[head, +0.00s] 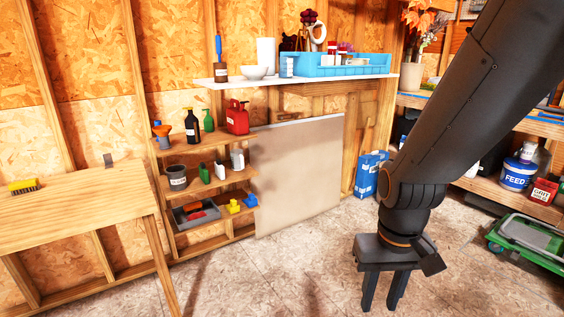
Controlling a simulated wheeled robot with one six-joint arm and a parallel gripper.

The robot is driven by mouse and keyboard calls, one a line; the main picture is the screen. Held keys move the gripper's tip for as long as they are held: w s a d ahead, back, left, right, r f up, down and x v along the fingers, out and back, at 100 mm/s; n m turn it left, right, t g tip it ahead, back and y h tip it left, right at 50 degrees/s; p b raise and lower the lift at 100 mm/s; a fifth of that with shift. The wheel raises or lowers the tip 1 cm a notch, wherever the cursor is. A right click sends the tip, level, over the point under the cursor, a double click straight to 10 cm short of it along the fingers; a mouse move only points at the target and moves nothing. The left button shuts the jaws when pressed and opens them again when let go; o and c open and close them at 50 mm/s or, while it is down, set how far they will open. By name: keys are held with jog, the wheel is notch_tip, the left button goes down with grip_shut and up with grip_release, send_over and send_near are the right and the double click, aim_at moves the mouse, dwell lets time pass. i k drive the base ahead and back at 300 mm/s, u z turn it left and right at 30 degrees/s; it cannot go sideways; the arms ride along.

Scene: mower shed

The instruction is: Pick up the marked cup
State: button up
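A dark grey cup (177,182) with a white label stands upright on the middle level of the small wooden shelf unit, at its left end. Another dark, labelled cup-like holder (220,74) with a blue-handled tool in it stands on the white upper shelf. I cannot tell for sure which is the marked cup. My gripper (382,303) hangs pointing down over the floor at the right, far from both. Its two fingers are apart with nothing between them.
The shelf unit (205,188) also holds several bottles, a red can (237,117) and a grey bin (196,214). A wooden table (80,205) stands at the left. A beige panel (298,180) stands right of the unit. The floor in front is clear.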

aim_at(284, 63)
jog(key=z, duration=0.05)
jog(key=i, duration=1.95)
